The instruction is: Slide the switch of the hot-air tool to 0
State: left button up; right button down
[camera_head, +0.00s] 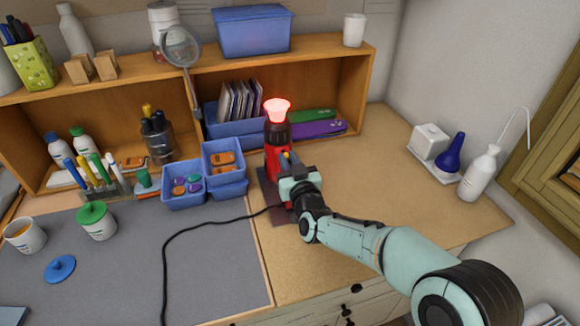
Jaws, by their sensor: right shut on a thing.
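The hot-air tool (271,160) stands upright at the middle of the workbench, with a red body, a black upper part and a nozzle (277,108) glowing red-pink at the top. A black cord runs from near its base. My right gripper (288,168) comes in from the front right and is shut on the tool at its front side. The gripper covers that part of the tool, so the switch and its setting are hidden. My left gripper is not in view.
Blue bins (224,160) with small coloured pieces stand close left of the tool. A wooden shelf (330,72) stands behind it. The black cord (185,232) crosses the grey mat (120,275).

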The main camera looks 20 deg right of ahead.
jog(key=shift+s, duration=0.15)
jog(key=c, duration=1.4)
grip_release()
jog(key=shift+s+r, duration=0.15)
jog(key=o, duration=0.3)
jog(key=s, duration=0.9)
jog(key=s+b, duration=0.1)
jog(key=s, duration=0.3)
jog(key=shift+s+d, duration=0.15)
jog(key=shift+d, duration=0.1)
